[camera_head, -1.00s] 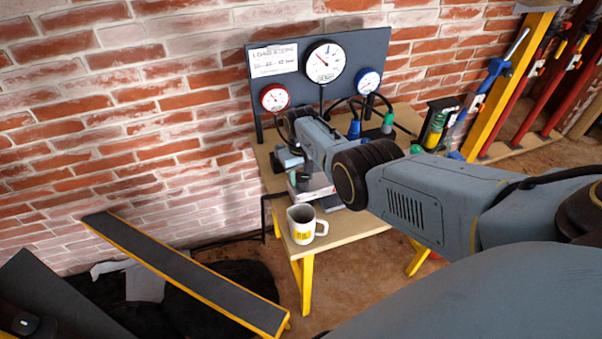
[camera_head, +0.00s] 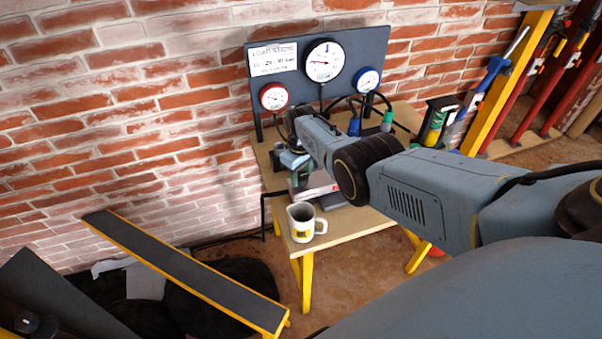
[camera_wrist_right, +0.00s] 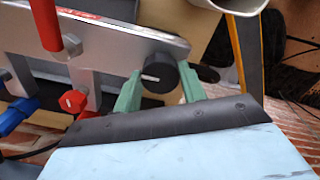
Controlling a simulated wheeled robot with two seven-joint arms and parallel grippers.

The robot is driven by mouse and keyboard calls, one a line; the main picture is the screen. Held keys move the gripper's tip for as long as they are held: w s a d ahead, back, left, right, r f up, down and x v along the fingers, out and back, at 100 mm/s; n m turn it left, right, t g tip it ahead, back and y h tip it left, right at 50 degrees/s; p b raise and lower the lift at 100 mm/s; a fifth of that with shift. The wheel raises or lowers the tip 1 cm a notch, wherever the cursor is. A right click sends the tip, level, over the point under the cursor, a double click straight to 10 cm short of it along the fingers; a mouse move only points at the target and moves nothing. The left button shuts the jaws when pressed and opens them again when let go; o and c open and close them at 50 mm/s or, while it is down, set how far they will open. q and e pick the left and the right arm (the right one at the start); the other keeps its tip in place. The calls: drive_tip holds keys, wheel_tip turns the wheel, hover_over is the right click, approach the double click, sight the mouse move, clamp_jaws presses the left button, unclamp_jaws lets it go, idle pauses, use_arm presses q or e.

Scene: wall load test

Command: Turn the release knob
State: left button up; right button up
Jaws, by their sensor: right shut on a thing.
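The release knob (camera_wrist_right: 155,76) is a round black knob with a white pointer line, on the face of a grey metal block (camera_wrist_right: 110,38). My right gripper (camera_wrist_right: 161,72) has its green fingers on either side of the knob, shut on it. In the head view the right arm reaches over the bench, and its wrist hides the knob. My left gripper is not in view.
The wooden bench (camera_head: 345,225) carries a white mug (camera_head: 303,228) near its front edge, close to the block. Behind stands a dark gauge panel (camera_head: 300,85) with a large gauge (camera_head: 324,61). Red and blue fittings sit beside the knob. A dark, yellow-edged ramp (camera_head: 185,270) is at lower left.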

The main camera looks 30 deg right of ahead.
sight(301, 176)
drive_tip(key=o, duration=1)
drive_tip(key=shift+r+p, duration=0.45)
drive_tip(key=shift+r, duration=0.1)
wheel_tip(301, 176, up, 5)
drive_tip(key=p, duration=0.3)
drive_tip(key=shift+f, duration=0.2)
wheel_tip(301, 176, up, 8)
drive_tip(key=shift+a+f+p, duration=0.1)
drive_tip(key=shift+f+p, duration=0.05)
drive_tip(key=shift+p, duration=0.65)
drive_tip(key=shift+s+f, duration=0.1)
